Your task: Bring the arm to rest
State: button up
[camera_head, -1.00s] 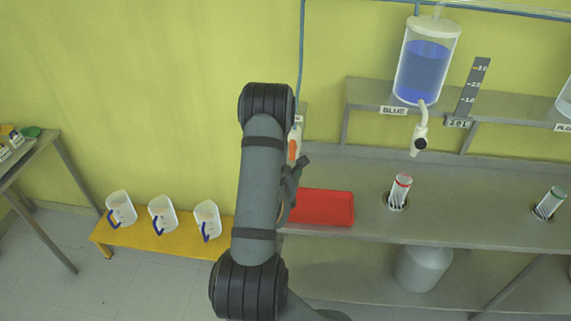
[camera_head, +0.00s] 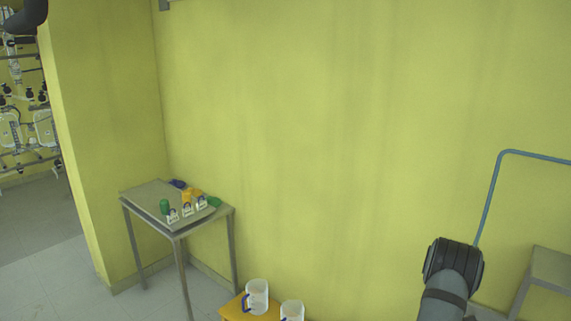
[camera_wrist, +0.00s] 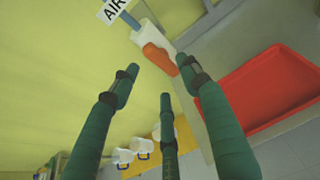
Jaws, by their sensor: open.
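My gripper (camera_wrist: 158,78) shows in the wrist view with its green fingers spread apart and nothing between them. It is open. Beyond the fingertips is a white fitting with an orange part (camera_wrist: 159,59), below a tag reading AIR (camera_wrist: 113,10). I cannot tell how far the fingers are from it, but they do not appear to hold it. In the head view only part of my arm (camera_head: 449,275) shows at the lower right; the gripper is out of that view.
A red tray (camera_wrist: 268,92) lies to the right in the wrist view. White jugs with blue handles (camera_head: 257,296) stand on a low yellow bench (camera_head: 234,308). A small metal table (camera_head: 150,196) holds coloured items. The wall between is bare.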

jog(key=x, duration=0.5)
jog(key=shift+w+d+f, duration=0.2)
jog(key=shift+s+a+r, duration=0.1)
jog(key=v, duration=1.2)
jog(key=w+d+f+m+b, duration=0.1)
jog(key=w+d+f, duration=0.3)
jog(key=w+d, duration=0.4)
jog(key=shift+f+m+t+y+b, duration=0.25)
jog(key=shift+m+t+y+b, duration=0.05)
jog(key=shift+b, duration=0.5)
jog(key=shift+d, duration=0.15)
